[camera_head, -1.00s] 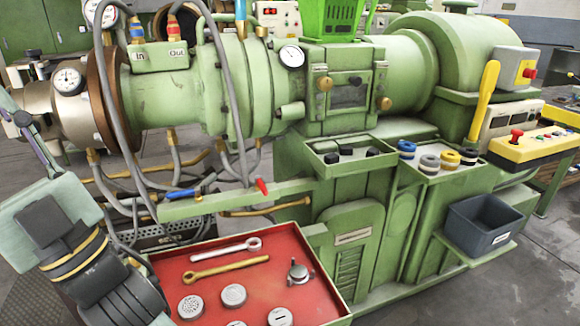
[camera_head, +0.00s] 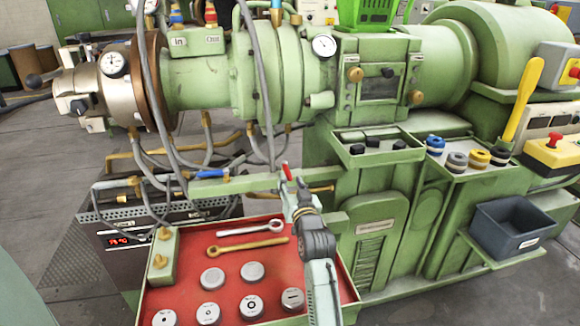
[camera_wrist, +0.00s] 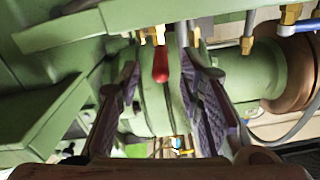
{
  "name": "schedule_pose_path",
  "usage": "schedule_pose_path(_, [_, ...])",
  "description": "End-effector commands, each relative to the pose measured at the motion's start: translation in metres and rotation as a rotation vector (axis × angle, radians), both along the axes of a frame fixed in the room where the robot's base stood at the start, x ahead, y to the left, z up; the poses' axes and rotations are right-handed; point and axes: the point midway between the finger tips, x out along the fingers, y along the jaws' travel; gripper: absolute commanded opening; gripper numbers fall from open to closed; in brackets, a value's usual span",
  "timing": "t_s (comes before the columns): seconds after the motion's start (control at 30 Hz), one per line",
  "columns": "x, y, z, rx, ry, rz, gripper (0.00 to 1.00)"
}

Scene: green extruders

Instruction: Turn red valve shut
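The red valve handle (camera_head: 286,170) sits on the green horizontal bar (camera_head: 255,182) in front of the machine. In the wrist view the red handle (camera_wrist: 160,67) points towards the camera, between the two dark finger pads. My gripper (camera_head: 291,188) is right at the valve in the head view, and my arm partly covers the bar there. In the wrist view my gripper (camera_wrist: 160,85) is open, with a visible gap between each finger and the handle. The blue valve handle (camera_head: 212,173) is on the same bar, further left.
Below is a red tray (camera_head: 200,265) with wrenches and several round metal discs; my arm hangs over its right side. Grey hoses (camera_head: 265,90) run down left of the valve. Small green trays (camera_head: 375,155) and a dark bin (camera_head: 508,228) are to the right.

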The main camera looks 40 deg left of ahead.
Motion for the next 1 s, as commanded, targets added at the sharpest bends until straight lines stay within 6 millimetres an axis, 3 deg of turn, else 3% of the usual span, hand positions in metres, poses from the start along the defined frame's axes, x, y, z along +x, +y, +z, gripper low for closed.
schedule_pose_path(0.2, [0.028,0.034,0.004,-0.002,-0.003,0.002,0.34])
schedule_pose_path(0.4, [0.046,0.055,0.003,0.000,-0.002,0.001,0.34])
schedule_pose_path(0.87, [0.053,0.063,0.001,0.002,-0.003,-0.001,0.34])
schedule_pose_path(1.0, [0.053,0.062,0.001,0.002,-0.003,-0.001,0.25])
